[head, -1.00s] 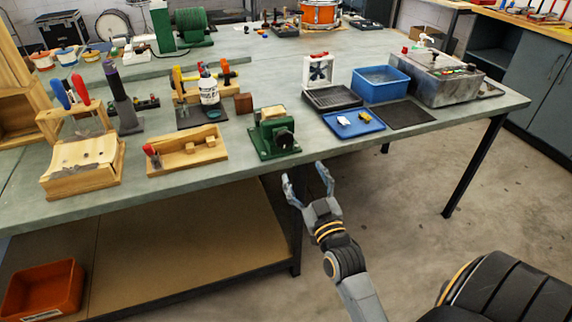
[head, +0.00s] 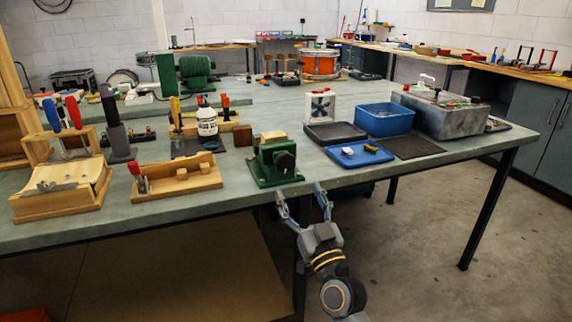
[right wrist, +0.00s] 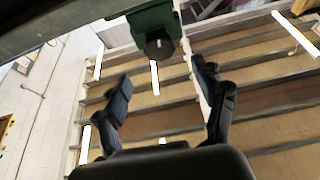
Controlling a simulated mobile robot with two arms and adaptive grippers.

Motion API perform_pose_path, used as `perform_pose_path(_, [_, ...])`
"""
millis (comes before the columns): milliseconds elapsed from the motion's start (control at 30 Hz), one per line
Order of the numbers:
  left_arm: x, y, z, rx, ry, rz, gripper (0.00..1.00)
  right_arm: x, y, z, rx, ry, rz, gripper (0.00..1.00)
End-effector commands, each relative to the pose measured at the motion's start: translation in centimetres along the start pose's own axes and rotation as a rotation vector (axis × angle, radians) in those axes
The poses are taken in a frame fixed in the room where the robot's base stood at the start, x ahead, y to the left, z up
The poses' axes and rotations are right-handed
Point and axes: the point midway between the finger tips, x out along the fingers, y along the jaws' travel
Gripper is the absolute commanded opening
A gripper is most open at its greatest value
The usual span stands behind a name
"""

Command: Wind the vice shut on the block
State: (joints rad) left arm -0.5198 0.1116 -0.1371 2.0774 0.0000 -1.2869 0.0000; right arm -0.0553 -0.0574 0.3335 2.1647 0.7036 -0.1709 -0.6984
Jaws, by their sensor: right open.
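The green vice (head: 272,165) stands at the front edge of the bench, with a dark round handle (head: 285,161) on its near face. A wooden block (head: 273,137) sits at the top of the vice; whether the jaws touch it I cannot tell. My right gripper (head: 304,190) is open and empty, just below and in front of the vice at the bench edge. In the right wrist view the vice (right wrist: 152,22) and its dark handle (right wrist: 159,47) show ahead, beyond the open fingers (right wrist: 162,85). My left gripper is out of view.
Left of the vice is a wooden tray (head: 178,187) with a red-handled tool. Right of it are a blue tray (head: 360,156), a black tray (head: 335,132) and a blue bin (head: 385,120). The bench's front edge lies close to my right gripper.

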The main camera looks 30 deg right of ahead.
Motion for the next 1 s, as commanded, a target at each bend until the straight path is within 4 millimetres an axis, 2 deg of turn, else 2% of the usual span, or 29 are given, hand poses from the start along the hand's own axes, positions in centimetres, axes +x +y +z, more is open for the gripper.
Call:
perform_pose_path(33, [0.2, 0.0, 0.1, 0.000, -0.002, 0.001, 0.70, 1.2, 0.0, -0.2, 0.002, 0.005, 0.002, 0.70])
perform_pose_path(300, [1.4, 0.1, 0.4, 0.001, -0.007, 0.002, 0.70, 6.1, 0.0, -0.1, 0.002, 0.003, 0.002, 0.70])
perform_pose_path(500, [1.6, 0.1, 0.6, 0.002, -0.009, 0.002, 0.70, 8.7, 0.0, 0.0, 0.002, 0.001, 0.001, 0.70])
perform_pose_path(700, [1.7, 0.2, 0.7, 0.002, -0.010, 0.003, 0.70, 9.6, 0.0, 0.0, 0.000, -0.001, 0.000, 0.70])
perform_pose_path(933, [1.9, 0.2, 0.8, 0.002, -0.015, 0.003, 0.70, 9.6, 0.0, 0.1, 0.000, -0.002, 0.000, 0.70])
perform_pose_path(967, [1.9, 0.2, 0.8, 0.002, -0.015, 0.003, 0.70, 9.6, 0.0, 0.1, 0.000, -0.001, 0.000, 0.68])
perform_pose_path(1000, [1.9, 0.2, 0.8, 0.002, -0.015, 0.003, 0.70, 9.6, 0.0, 0.1, 0.000, -0.001, 0.000, 0.60])
